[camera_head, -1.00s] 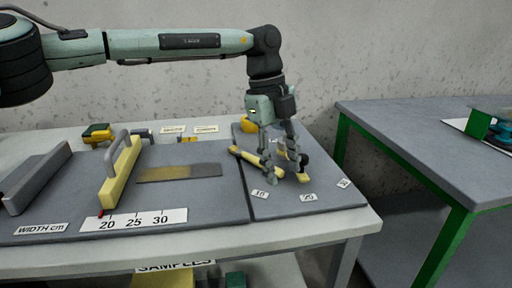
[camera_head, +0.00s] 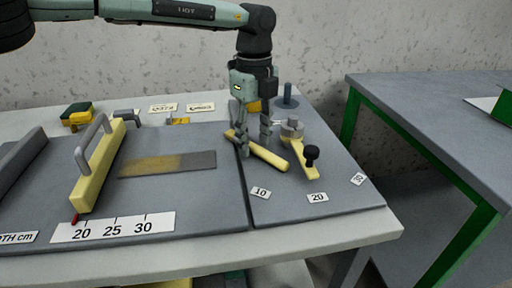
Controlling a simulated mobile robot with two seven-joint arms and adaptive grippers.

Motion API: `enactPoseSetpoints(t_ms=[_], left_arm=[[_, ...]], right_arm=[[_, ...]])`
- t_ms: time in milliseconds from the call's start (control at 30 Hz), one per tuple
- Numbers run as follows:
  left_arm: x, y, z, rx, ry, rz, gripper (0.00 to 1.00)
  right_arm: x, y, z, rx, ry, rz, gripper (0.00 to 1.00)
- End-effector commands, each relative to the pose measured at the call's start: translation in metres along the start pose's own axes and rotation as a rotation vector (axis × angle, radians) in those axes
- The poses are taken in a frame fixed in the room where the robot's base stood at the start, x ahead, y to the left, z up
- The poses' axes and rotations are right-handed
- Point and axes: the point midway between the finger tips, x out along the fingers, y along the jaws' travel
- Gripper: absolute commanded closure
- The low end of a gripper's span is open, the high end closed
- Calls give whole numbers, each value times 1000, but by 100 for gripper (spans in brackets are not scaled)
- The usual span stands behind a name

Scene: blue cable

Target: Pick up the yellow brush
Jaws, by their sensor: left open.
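A slim yellow bar (camera_head: 272,157), which I take for the yellow brush, lies slantwise on the right section of the grey mat. My left gripper (camera_head: 254,146) points down over its far-left half. Its two fingers are spread, with the bar passing between or just beside them. I cannot tell whether they touch it. The near finger hides a small part of the bar. No bristles can be made out. My right gripper is out of view.
A yellow tool with grey discs and a black knob (camera_head: 298,150) lies close right of the bar. A yellow block with a grey handle (camera_head: 100,170) stands on the left. A green-framed table (camera_head: 430,125) is at right, across a gap.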

Motion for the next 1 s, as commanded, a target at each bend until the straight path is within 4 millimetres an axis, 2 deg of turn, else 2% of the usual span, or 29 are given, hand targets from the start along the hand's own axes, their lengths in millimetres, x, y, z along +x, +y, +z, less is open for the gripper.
enactPoseSetpoints(t_ms=[100, 300, 667, 1000], left_arm=[[7, 0, 0, 1, 0, 0, 58], [8, 0, 0, 1, 0, -1, 58], [7, 0, 0, 1, 0, -1, 100], [5, 0, 0, 0, 0, -1, 100]], right_arm=[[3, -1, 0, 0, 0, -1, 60], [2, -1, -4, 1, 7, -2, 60], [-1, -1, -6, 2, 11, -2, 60], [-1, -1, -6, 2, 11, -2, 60]])
